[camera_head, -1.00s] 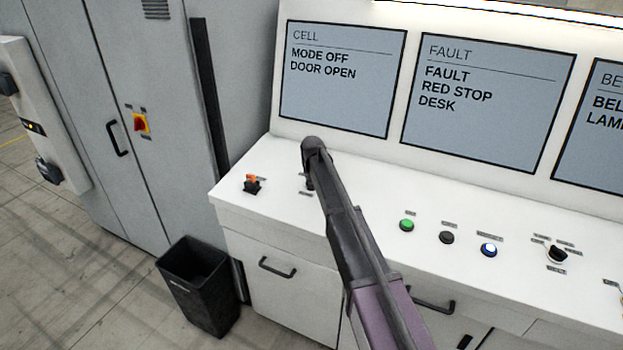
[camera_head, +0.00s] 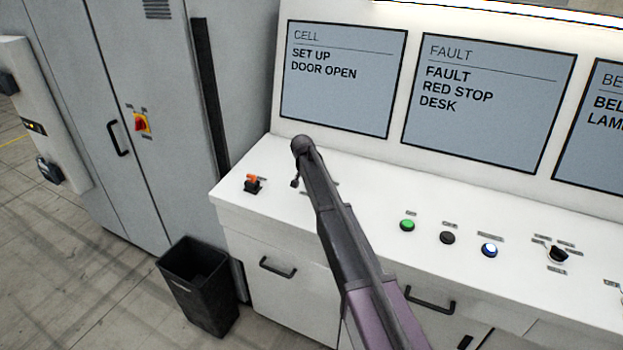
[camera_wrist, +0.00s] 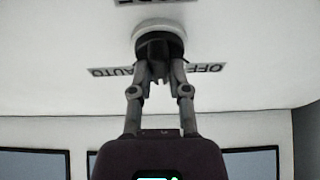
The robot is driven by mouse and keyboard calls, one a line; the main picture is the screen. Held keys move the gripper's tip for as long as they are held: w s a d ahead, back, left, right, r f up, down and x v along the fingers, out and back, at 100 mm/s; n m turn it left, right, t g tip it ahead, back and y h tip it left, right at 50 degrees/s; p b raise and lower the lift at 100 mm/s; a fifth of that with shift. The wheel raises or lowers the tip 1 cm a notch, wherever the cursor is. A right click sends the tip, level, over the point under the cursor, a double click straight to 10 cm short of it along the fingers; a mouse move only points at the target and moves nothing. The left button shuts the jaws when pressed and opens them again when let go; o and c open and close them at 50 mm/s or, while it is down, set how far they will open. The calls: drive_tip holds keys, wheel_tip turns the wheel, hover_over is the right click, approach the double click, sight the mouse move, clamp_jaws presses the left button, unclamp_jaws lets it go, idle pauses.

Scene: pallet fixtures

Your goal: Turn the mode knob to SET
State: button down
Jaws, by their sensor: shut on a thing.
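The mode knob (camera_wrist: 158,42) is a dark knob on a pale round base in the wrist view, between labels reading AUTO and OFF. The fingertips of my gripper (camera_wrist: 158,72) are shut on it from both sides. In the head view my gripper (camera_head: 296,180) reaches down to the desk panel, right of the orange-topped switch; the knob itself is hidden or too small to tell there. The CELL screen (camera_head: 340,95) reads SET UP and DOOR OPEN.
On the white desk are an orange-topped switch (camera_head: 253,184), a green button (camera_head: 407,225), a black button (camera_head: 448,238), a blue-lit button (camera_head: 489,250) and another black knob (camera_head: 558,254). The FAULT screen (camera_head: 485,125) reads RED STOP DESK. A black bin (camera_head: 200,300) stands on the floor.

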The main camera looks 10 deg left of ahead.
drive_tip(key=c, duration=0.6)
unclamp_jaws()
drive_tip(key=shift+n, duration=0.5)
